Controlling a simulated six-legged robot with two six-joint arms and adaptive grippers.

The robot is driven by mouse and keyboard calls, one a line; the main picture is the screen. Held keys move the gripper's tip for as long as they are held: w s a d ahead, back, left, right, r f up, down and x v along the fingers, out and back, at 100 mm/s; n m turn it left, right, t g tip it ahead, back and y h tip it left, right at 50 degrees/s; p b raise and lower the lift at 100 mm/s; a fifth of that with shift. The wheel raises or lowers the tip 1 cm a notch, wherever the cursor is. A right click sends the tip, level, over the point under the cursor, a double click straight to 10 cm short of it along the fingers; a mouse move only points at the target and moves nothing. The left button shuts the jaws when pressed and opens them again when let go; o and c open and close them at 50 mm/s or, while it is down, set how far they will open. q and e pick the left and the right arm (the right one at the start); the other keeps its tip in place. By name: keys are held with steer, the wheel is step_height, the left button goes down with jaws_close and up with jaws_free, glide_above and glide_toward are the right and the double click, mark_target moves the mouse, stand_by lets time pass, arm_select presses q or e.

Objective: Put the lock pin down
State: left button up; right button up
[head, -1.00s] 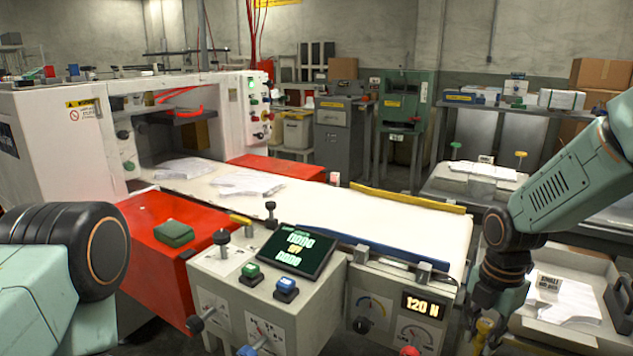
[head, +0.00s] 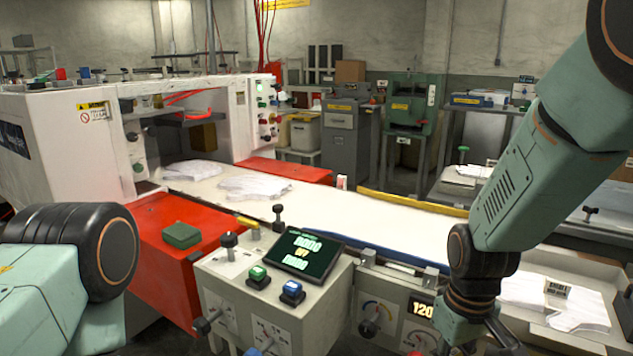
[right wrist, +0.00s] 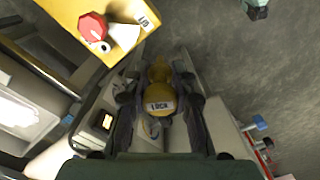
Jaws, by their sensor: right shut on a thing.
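The yellow lock pin (right wrist: 158,103), with a white band reading LOCK, shows in the middle of the right wrist view. My right gripper (right wrist: 158,88) is shut on it, with one dark finger on each side. The pin's lower end is partly hidden between the fingers. In the head view my right gripper (head: 470,346) hangs at the bottom edge, right of the tension panel with its 120 readout, and its fingertips are cut off. The pin cannot be made out there. My left arm comes in at the left, but its gripper is out of view.
A yellow surface (right wrist: 90,22) with a red knob (right wrist: 93,27) and a labelled tag lies at the top left of the right wrist view. In the head view, the control box (head: 225,290) and white conveyor (head: 340,222) stand left of my right arm. A paper tray (head: 590,270) stands right.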

steer(key=s+a+r+m, duration=0.1)
steer(key=r, duration=0.1)
steer(key=s+a+r+m, duration=0.1)
steer(key=a+m, duration=0.1)
steer(key=shift+s+r+m, duration=0.1)
steer(key=shift+r+m, duration=0.2)
steer(key=shift+r, duration=0.1)
